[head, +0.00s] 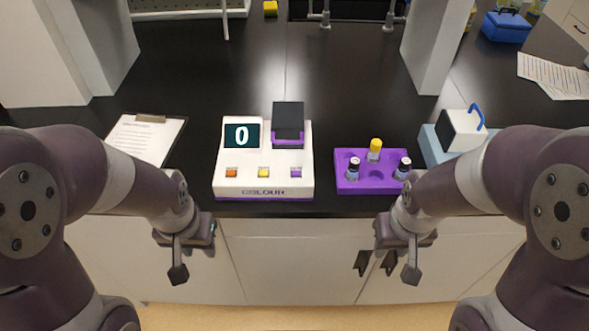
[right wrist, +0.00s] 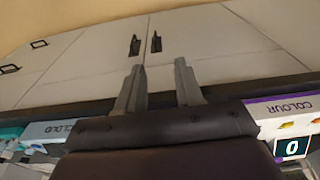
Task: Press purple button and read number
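The colour device (head: 264,192) is a white box with a purple base, labelled "COLOUR", on the black bench. Its purple button (head: 296,173) is the rightmost of three, beside a yellow button (head: 264,172) and an orange button (head: 232,172). Its dark display (head: 241,136) reads 0; the display also shows in the right wrist view (right wrist: 291,147). My left gripper (head: 180,268) hangs in front of the bench edge, left of the device; its finger gap is hidden. My right gripper (head: 408,268) hangs in front of the bench; its fingers (right wrist: 158,88) are apart and empty.
A dark block with a purple band (head: 288,120) sits on the device's back right. A purple rack (head: 368,185) with several vials stands right of it, then a white device with a blue handle (head: 463,130). A clipboard (head: 142,140) lies left. The bench behind is mostly clear.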

